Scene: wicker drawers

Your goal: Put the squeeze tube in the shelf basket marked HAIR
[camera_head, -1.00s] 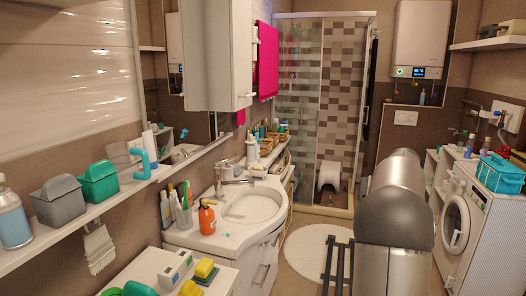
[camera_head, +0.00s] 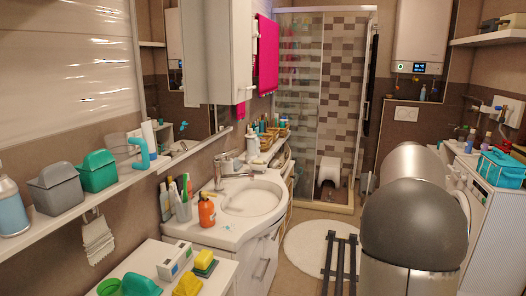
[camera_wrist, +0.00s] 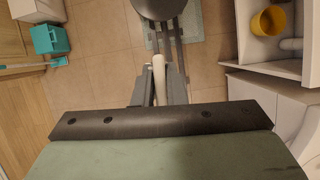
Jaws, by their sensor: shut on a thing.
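My gripper (camera_wrist: 159,92) shows in the wrist view, with its two grey fingers closed on a narrow, whitish object, apparently the squeeze tube (camera_wrist: 159,68). Only a slim part of the tube shows between and beyond the fingers, and any print on it cannot be read. The tube is held above the tiled floor, clear of other things. In the head view my arm fills the lower right, and neither the gripper nor the held tube can be made out. No basket with a readable HAIR mark shows in either view.
In the head view, a washing machine (camera_head: 487,235) stands at the right with a teal basket (camera_head: 503,168) on top. The sink (camera_head: 252,198) is left of centre. A grey bin (camera_head: 55,192) and a teal bin (camera_head: 97,170) sit on the left shelf. A yellow cup (camera_wrist: 268,20) shows in the wrist view.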

